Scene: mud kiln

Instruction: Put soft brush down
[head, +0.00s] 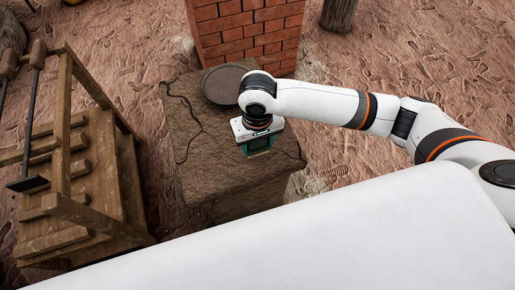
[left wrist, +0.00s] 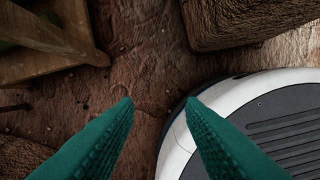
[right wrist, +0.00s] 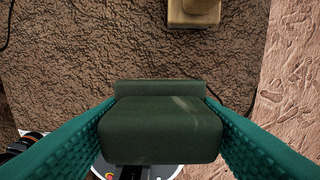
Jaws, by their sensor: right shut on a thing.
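My right gripper (head: 258,150) is over the near part of a rough brown block (head: 205,150), pointing down. In the right wrist view its teal fingers are shut on a dark green, rounded block-shaped thing (right wrist: 160,130), which I take to be the soft brush. No bristles show. Its underside is hidden, so I cannot tell whether it touches the block's top. My left gripper (left wrist: 161,102) shows only in the left wrist view. Its fingers are apart with nothing between them, over the reddish ground.
A tan wooden piece (right wrist: 193,12) is on the block. A wooden rack (head: 108,180) stands left; a brick pillar (head: 248,30) stands behind.

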